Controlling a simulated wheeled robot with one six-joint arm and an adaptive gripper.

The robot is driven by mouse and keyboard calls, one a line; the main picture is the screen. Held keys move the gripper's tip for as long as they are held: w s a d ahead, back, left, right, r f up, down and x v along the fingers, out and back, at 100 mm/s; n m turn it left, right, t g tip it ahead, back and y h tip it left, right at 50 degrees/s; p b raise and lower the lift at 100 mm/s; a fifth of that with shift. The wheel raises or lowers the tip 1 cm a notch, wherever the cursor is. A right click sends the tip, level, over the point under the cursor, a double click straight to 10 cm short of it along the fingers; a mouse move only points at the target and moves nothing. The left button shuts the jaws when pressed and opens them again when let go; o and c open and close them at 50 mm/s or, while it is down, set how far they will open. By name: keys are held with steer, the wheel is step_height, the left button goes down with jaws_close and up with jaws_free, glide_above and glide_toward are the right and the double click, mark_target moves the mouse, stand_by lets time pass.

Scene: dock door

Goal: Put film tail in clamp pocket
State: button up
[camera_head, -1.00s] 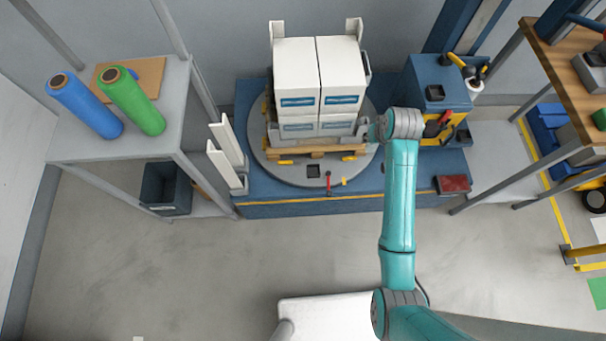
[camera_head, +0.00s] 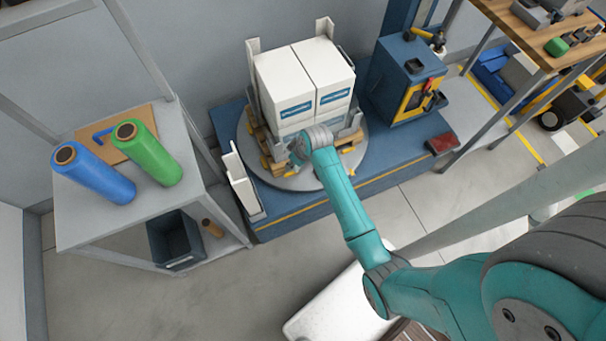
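My gripper (camera_head: 297,156) is at the end of the teal arm, low against the front of the pallet load. My grey wrist covers most of it, so its fingers and any grip are unclear. White boxes (camera_head: 284,74) with blue labels stand on a wooden pallet (camera_head: 270,152) on the grey round turntable (camera_head: 357,160). I cannot make out a film tail. I cannot identify the clamp pocket; the front of the turntable is partly hidden behind my arm.
A dark bin (camera_head: 174,240) is below. A blue cabinet (camera_head: 398,75) stands behind right, and a red block (camera_head: 441,144) lies on the blue platform (camera_head: 395,152).

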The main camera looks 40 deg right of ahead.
steer(key=s+d+f+n+y, duration=0.1)
steer(key=s+d+f+n, duration=0.2)
steer(key=d, duration=0.7)
steer(key=shift+f, duration=4.95)
steer(key=shift+f, duration=0.1)
steer(key=o, duration=0.9)
